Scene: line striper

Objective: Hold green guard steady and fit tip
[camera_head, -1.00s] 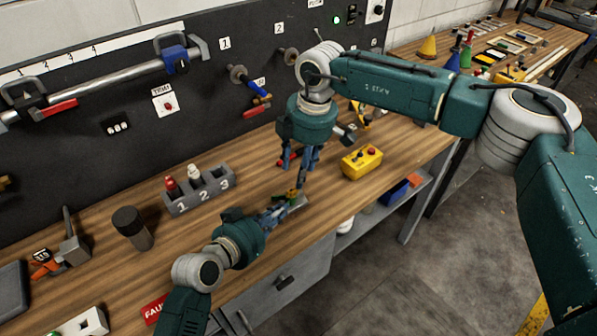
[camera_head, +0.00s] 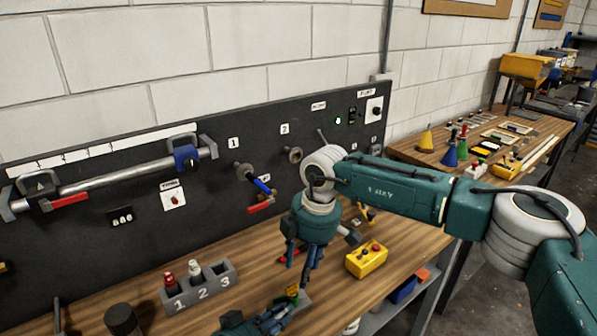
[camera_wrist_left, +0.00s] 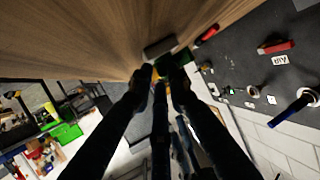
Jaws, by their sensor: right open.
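The green guard (camera_head: 292,291), with yellow on it, is at my left gripper (camera_head: 277,318), low in the head view. In the left wrist view green and yellow show at the fingertips (camera_wrist_left: 161,76), which appear closed on the guard (camera_wrist_left: 180,61). My right gripper (camera_head: 299,268) points down just above the guard, its fingers apart. One finger reaches close to the guard; I cannot tell whether it touches. I cannot make out a tip between the right fingers. A red-topped piece (camera_head: 169,281) and a white-topped piece (camera_head: 195,271) stand in slots 1 and 2 of the grey rack (camera_head: 222,280).
A yellow control box (camera_head: 366,260) stands right of my right gripper. A dark cylinder (camera_head: 122,320) is at the lower left. The black panel (camera_head: 120,195) with a clamp bar (camera_head: 100,182) stands behind the bench. Bare wood lies between the rack and my right gripper.

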